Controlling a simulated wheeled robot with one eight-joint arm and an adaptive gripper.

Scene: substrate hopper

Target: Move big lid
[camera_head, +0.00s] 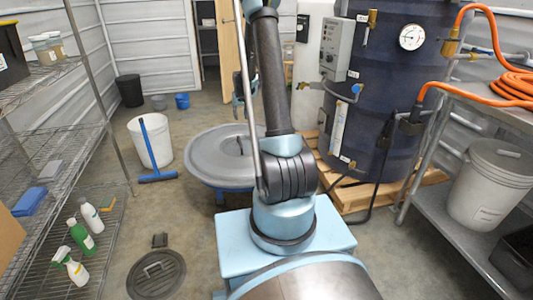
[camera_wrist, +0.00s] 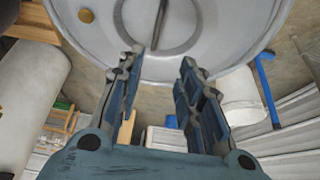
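The big lid (camera_head: 205,158) is a wide grey disc with a raised rim, lying flat on a low blue-footed support on the floor, behind my arm. Its right part is hidden by the arm. In the wrist view the lid (camera_wrist: 215,30) fills the top, with a bar handle (camera_wrist: 161,22) across its middle. My gripper (camera_wrist: 160,58) is open and empty. Its two fingers are spread, pointing toward the lid and its handle, with the handle beyond the fingertips. I cannot tell the exact gap.
A dark tank (camera_head: 375,115) on a wooden pallet (camera_head: 365,197) stands right of the lid. A white bucket (camera_head: 138,150) with a blue squeegee (camera_head: 150,150) stands left. A wire shelf (camera_head: 60,235) lines the left side. A dark round cover (camera_head: 156,279) lies on the floor.

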